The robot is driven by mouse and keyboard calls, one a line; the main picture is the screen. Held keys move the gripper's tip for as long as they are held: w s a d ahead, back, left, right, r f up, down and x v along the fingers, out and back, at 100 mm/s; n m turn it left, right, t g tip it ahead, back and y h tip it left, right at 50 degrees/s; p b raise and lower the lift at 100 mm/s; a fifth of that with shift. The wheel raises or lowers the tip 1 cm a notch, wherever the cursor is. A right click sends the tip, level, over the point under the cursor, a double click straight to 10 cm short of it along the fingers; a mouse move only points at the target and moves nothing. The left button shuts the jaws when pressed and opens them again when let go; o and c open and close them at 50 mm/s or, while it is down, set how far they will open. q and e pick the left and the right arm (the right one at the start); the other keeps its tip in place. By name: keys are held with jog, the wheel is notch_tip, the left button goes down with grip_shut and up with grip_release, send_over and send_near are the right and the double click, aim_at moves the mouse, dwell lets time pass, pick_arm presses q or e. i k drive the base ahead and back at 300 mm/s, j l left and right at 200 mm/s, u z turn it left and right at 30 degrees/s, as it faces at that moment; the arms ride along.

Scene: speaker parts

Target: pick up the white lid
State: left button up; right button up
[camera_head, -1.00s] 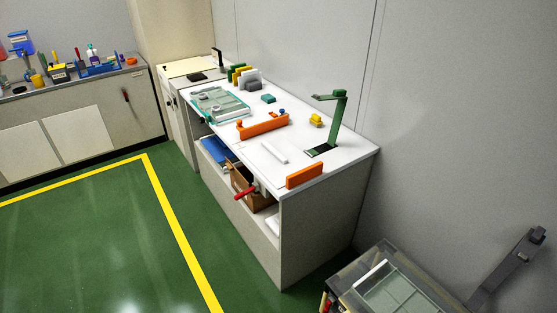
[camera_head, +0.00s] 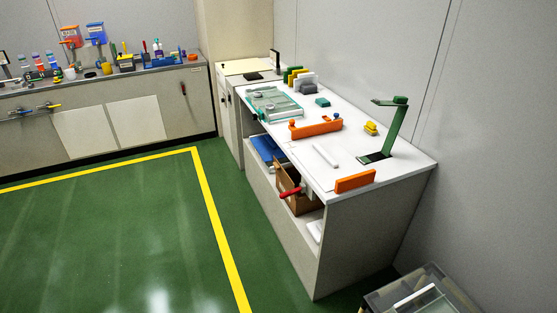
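A white elongated piece (camera_head: 325,155) lies flat on the white worktable (camera_head: 300,165), near its front edge. I cannot tell from here whether it is the white lid. A clear, greenish tray (camera_head: 274,105) with grey and white parts in it sits at the far left end of the same table. Neither of my grippers shows in this view.
An orange holder (camera_head: 316,128), a yellow part (camera_head: 371,128), a green lamp-like stand (camera_head: 390,135) and an orange block (camera_head: 355,181) share the table. A cluttered counter (camera_head: 110,82) stands at the left. A clear bin (camera_head: 425,290) is at the lower right. Green floor (camera_head: 120,230) is open.

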aim_at(326, 162)
jog(key=i+j+u, duration=0.25)
jog(key=i+u, duration=0.15)
jog(key=i+j+u, duration=0.1)
jog(key=i+u, duration=0.25)
jog(key=i, duration=0.15)
jog(key=i+z, duration=0.15)
jog(key=i, duration=1.05)
jog(key=i+j+z, duration=0.2)
jog(key=i, duration=0.95)
jog(key=l, duration=0.1)
